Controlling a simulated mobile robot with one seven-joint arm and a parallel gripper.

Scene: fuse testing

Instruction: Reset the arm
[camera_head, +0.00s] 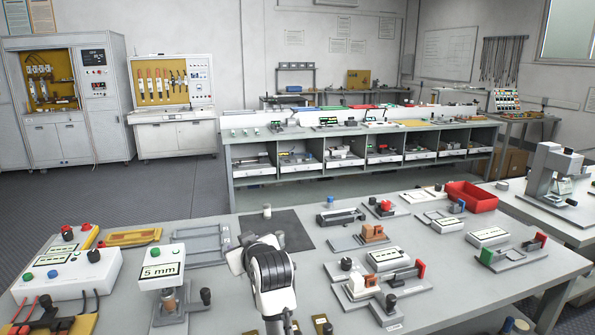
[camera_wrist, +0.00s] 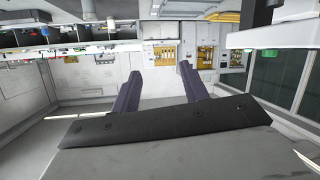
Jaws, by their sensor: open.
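My gripper (camera_wrist: 160,71) shows in the wrist view with its two dark fingers spread apart and nothing between them. The wrist view is upside down and looks out across the room, with a yellow-backed cabinet (camera_wrist: 164,56) behind the fingers. In the head view my white and black arm (camera_head: 272,275) rises over the front middle of the grey workbench (camera_head: 300,290). The gripper's fingers cannot be made out there.
A "5 mm" test device (camera_head: 163,270) stands left of my arm, and a fixture with a red end block (camera_head: 385,283) stands right. A red bin (camera_head: 470,197) is at the back right. A dark mat (camera_head: 290,232) lies behind my arm, mostly bare.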

